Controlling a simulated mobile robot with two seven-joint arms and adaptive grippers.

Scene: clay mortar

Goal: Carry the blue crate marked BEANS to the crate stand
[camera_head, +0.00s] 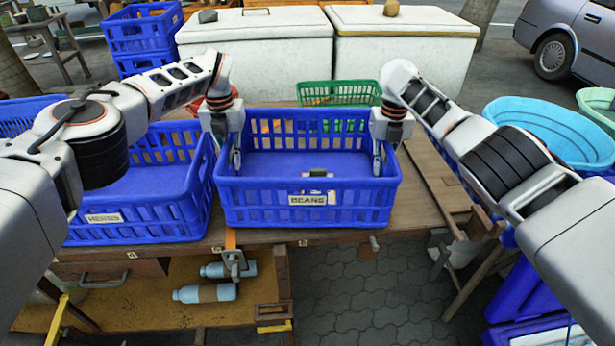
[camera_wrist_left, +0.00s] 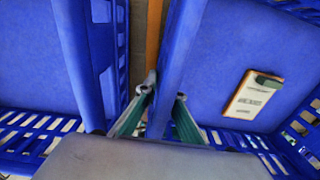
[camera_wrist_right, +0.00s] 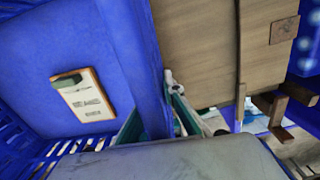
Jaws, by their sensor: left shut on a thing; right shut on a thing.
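The blue crate marked BEANS (camera_head: 305,215) sits on the wooden table (camera_head: 440,190) in the head view, upright, and its inside looks empty apart from a small tag on its floor or front wall. My left gripper (camera_head: 236,160) is shut on the crate's left wall; in the left wrist view its fingers (camera_wrist_left: 162,98) straddle that wall. My right gripper (camera_head: 378,160) is shut on the right wall; in the right wrist view its fingers (camera_wrist_right: 155,95) straddle it. A label card (camera_wrist_left: 252,95) shows inside the crate. I cannot pick out the crate stand.
A blue crate with another label (camera_head: 105,228) stands close on the left. A green crate (camera_head: 340,93) is behind. Blue bottles (camera_head: 205,293) lie on a lower shelf. Light-blue tubs (camera_head: 555,130) stand at the right. White chests (camera_head: 400,50) line the back.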

